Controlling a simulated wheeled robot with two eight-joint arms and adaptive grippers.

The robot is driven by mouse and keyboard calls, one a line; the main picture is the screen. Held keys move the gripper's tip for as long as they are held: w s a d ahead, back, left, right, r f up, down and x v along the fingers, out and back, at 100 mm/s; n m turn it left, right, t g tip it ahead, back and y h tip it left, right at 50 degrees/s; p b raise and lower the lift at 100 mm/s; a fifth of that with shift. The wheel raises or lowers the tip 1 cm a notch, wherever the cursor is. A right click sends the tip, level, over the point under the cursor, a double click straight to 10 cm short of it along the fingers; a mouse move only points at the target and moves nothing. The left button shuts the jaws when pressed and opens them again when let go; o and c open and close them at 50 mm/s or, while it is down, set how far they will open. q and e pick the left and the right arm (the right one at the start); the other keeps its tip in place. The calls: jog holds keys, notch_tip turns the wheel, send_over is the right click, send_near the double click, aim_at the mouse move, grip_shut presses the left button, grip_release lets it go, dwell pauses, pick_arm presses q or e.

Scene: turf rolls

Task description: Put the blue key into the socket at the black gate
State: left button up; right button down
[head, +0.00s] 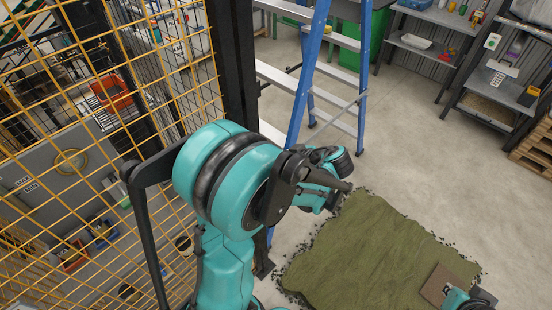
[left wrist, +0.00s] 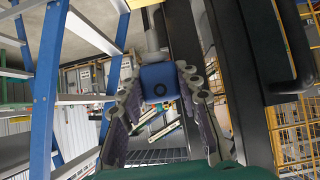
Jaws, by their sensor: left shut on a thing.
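The blue key (left wrist: 159,80) shows in the left wrist view as a blue block with a grey shaft at its upper end. My left gripper (left wrist: 162,92) is shut on it, one finger on each side. In the head view my left arm hides the key and the left fingers. The black gate post (head: 238,75) stands behind that arm; dark uprights (left wrist: 184,45) show close beside the key in the wrist view. I cannot make out the socket. My right gripper (head: 470,300) shows only partly at the lower right edge; its fingers are unclear.
Yellow mesh fencing (head: 60,130) fills the left. A blue stepladder (head: 311,65) stands just right of the post. Green turf (head: 375,250) lies on the floor, with a brown plate (head: 437,284) near my right gripper. Shelves (head: 495,85) stand at the back right; the floor between is clear.

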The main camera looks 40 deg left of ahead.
pick_arm(q)
jog(key=shift+f+b, duration=1.6)
jog(key=shift+f, duration=0.45)
jog(key=shift+b, duration=0.3)
jog(key=shift+f+b, duration=1.9)
jog(key=shift+f, duration=0.1)
jog(key=o, duration=1.3)
jog(key=shift+c, duration=0.2)
jog(key=shift+d, duration=0.1)
jog(key=w+v, duration=0.1)
jog(key=v, duration=1)
jog(key=shift+s+d+r, duration=0.3)
jog(key=shift+s, duration=0.25)
